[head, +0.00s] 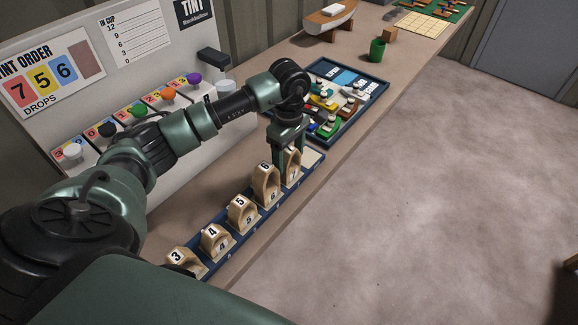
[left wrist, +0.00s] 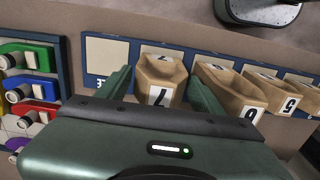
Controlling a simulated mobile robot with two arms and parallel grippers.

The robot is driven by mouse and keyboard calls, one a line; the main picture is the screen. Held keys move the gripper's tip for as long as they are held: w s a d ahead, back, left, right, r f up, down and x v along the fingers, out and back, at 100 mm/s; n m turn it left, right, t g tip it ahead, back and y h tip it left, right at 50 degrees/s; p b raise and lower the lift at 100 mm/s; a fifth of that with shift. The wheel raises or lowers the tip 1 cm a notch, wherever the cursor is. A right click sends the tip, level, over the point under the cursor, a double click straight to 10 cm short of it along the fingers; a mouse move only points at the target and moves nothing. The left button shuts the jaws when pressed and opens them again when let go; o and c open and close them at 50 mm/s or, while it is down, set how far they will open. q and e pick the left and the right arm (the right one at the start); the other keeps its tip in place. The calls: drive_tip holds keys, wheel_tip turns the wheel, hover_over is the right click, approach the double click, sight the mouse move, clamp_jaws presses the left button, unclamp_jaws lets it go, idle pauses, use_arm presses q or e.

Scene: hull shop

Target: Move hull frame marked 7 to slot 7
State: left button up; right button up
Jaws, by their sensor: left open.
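The wooden hull frame marked 7 (head: 294,168) stands upright at the far end of the row on the blue rack (head: 222,263). In the left wrist view, frame 7 (left wrist: 161,72) is between the fingers of my left gripper (left wrist: 160,88), which is open. A 7 label shows on the rack right by the frame's foot, so it appears to stand at slot 7. In the head view my left gripper (head: 289,150) is over the frame and partly hides it. I cannot tell whether the fingers touch it. My right gripper is not in view.
Frames marked 6 (head: 266,185), 5 (head: 242,214), 4 (head: 215,241) and 3 (head: 182,260) stand nearer in the row, frame 6 close beside my finger. A blue tray of coloured parts (head: 348,90) lies beyond. A blank pale pad (left wrist: 107,55) ends the rack.

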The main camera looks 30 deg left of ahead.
use_arm(q)
wheel_tip(320, 180, up, 7)
drive_tip(key=shift+f+b, duration=0.2)
drive_tip(key=shift+b, duration=0.45)
drive_tip(key=shift+r, duration=0.65)
drive_tip(key=shift+f, duration=0.1)
